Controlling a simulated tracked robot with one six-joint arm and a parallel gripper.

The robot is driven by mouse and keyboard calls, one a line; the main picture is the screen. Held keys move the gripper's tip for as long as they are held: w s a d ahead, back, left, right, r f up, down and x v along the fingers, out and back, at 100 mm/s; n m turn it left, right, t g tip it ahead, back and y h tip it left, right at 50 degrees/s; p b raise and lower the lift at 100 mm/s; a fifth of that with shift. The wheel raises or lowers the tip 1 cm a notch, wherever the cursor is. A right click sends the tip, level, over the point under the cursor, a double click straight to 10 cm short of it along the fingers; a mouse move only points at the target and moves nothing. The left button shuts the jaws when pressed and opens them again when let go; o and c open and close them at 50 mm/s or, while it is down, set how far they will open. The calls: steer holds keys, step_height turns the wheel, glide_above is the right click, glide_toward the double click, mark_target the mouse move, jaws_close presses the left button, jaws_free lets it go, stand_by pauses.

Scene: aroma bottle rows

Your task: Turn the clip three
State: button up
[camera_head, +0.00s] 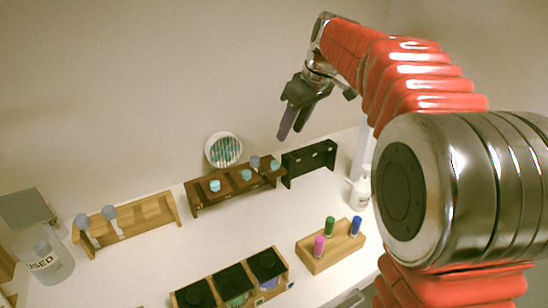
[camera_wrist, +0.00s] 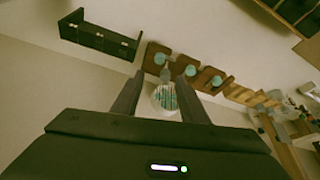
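My gripper (camera_head: 294,122) hangs in the air above the table, in front of the back wall. In the wrist view its two dark fingers (camera_wrist: 158,98) stand apart with nothing held between them. No part stands out clearly as a numbered clip. A black rack (camera_head: 308,160) with small pale marks stands at the back right, below my gripper; it also shows at the upper left of the wrist view (camera_wrist: 100,38). A brown rack (camera_head: 228,190) beside it holds several pale blue-capped bottles, which also show in the wrist view (camera_wrist: 190,71).
A round striped dish (camera_head: 223,150) is behind the brown rack. A lighter rack (camera_head: 128,223) and a jar marked USED (camera_head: 43,264) are at left. A three-bay box (camera_head: 232,280) and a wooden block (camera_head: 330,246) with coloured vials are in front. A white bottle (camera_head: 360,193) stands right.

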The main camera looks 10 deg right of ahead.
mark_target(275, 163)
steer(key=shift+f, duration=0.1)
stand_by(0.3)
steer(key=x, duration=1.3)
steer(key=shift+w+f, duration=0.25)
jaws_close()
steer(key=shift+a, duration=0.2)
